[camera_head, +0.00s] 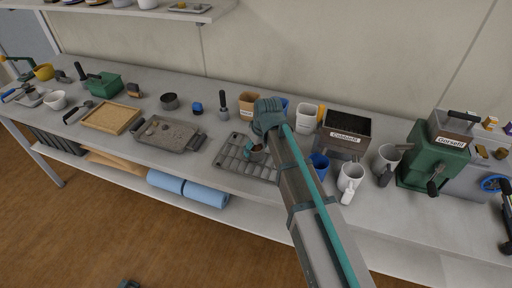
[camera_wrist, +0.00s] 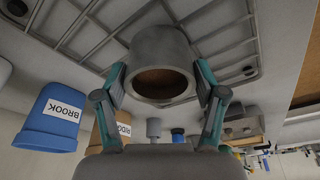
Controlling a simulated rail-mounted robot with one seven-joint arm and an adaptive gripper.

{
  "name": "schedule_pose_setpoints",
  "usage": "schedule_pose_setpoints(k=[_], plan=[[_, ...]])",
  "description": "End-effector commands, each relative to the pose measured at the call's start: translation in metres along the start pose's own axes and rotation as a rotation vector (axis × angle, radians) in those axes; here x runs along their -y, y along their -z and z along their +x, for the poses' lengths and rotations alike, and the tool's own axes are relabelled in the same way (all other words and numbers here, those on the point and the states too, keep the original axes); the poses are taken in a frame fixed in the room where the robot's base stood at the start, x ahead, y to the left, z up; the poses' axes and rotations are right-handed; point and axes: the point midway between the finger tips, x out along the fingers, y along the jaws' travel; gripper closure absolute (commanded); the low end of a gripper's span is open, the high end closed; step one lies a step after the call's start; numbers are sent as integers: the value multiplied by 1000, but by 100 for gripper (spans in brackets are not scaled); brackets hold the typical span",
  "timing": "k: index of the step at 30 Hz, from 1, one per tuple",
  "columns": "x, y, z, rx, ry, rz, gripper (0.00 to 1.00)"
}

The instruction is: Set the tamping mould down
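The tamping mould is a grey, thick-walled cylinder (camera_wrist: 160,50) with a brown inside showing at its open end. In the wrist view it sits between the two fingers of my gripper (camera_wrist: 160,84), with a pad against each side. The head view shows my gripper (camera_head: 260,148) over the right part of a grey gridded tray (camera_head: 236,164), with the mould partly hidden by my arm. The tray's grid also fills the wrist view behind the mould. I cannot tell whether the mould touches the tray.
A blue cup labelled BROOK (camera_wrist: 55,117) and a tan cup labelled RIDGE (camera_wrist: 112,130) stand near the gripper in the wrist view. In the head view, a dark tray (camera_head: 168,134) lies left, and a labelled box (camera_head: 343,135) and white mug (camera_head: 350,178) stand right.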

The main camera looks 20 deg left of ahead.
Motion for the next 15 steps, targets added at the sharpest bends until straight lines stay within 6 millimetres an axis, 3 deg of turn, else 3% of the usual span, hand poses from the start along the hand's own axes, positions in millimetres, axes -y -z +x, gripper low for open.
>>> schedule_pose_setpoints(k=[1,3,15], plan=[[0,0,0,0,0,0,17],[0,0,0,0,0,0,7],[0,1,-4,0,0,0,7]])
